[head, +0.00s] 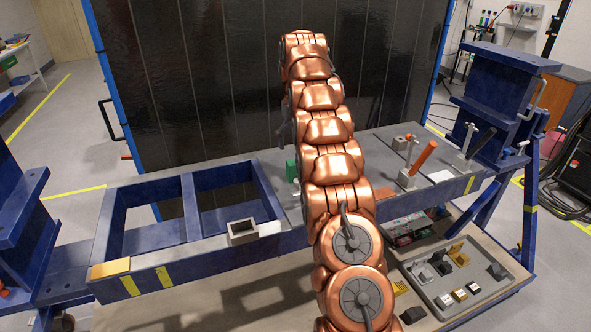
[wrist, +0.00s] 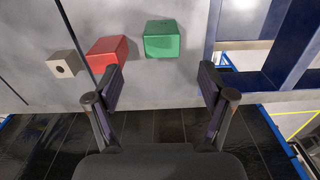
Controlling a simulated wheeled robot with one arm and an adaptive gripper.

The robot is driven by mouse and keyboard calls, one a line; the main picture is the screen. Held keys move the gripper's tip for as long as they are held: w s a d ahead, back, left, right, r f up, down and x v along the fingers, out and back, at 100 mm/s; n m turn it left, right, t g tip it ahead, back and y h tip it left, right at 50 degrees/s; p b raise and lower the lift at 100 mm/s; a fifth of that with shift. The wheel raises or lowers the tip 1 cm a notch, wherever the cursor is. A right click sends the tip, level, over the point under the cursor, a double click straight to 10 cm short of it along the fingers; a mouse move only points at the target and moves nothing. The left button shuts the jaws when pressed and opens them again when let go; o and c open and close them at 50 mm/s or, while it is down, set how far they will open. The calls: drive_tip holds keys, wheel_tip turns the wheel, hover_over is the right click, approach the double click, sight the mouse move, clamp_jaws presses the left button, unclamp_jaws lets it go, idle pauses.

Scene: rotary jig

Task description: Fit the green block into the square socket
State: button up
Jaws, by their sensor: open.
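The green block (head: 291,170) stands on the grey top of the blue jig frame, just left of my arm in the head view. In the wrist view the green block (wrist: 163,40) lies beyond the fingertips, near the top middle. My gripper (wrist: 160,84) is open and empty, its two fingers spread apart, with the block not between them. My arm hides the gripper in the head view. A grey square socket (head: 242,238) with an open top sits on the front rail of the frame, left of my arm. I do not see the socket in the wrist view.
A red block (wrist: 107,53) and a grey block with a hole (wrist: 64,64) are left of the green block in the wrist view. A tall black panel (head: 215,80) stands behind the frame. Clamps with an orange handle (head: 423,157) are to the right.

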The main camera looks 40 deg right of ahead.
sight(295, 162)
drive_tip(key=shift+f+b, duration=2.6)
drive_tip(key=shift+f, duration=0.4)
drive_tip(key=shift+a+p, duration=0.1)
drive_tip(key=shift+p, duration=0.2)
drive_tip(key=shift+f, duration=0.9)
drive_tip(key=c, duration=1.5)
